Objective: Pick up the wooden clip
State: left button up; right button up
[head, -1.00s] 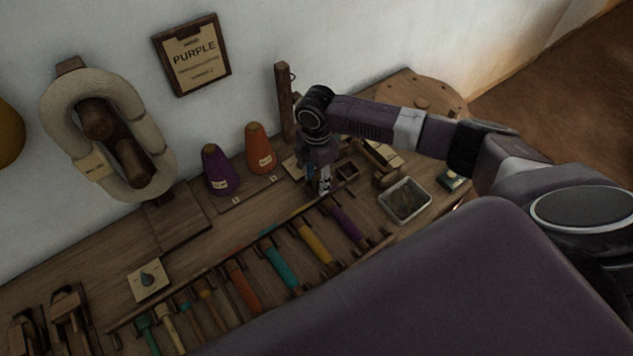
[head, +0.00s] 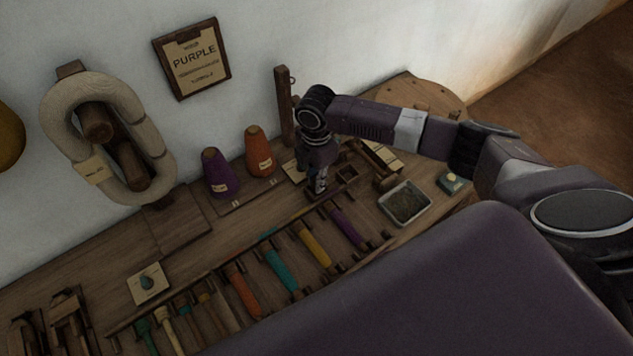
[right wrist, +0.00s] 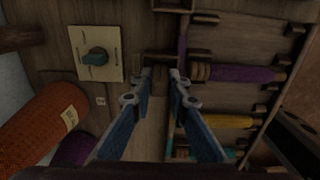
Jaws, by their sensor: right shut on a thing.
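My right gripper (head: 318,187) is low over the workbench, just behind the rack of coloured bobbins. In the right wrist view its two fingertips (right wrist: 161,76) stand a little apart, closed on a small brown wooden clip (right wrist: 161,73). The clip is dark against the dark bench and partly hidden by the fingers. I cannot tell whether it still touches the bench. My left gripper is not in view.
The bobbin rack, with a purple bobbin (head: 347,228) and a yellow bobbin (head: 314,246), lies in front. A purple cone (head: 220,174) and an orange cone (head: 260,152) stand to the left. A metal tray (head: 404,205) lies to the right.

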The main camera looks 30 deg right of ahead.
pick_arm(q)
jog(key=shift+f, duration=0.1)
pick_arm(e)
notch_tip(320, 180, up, 19)
dwell(0.7)
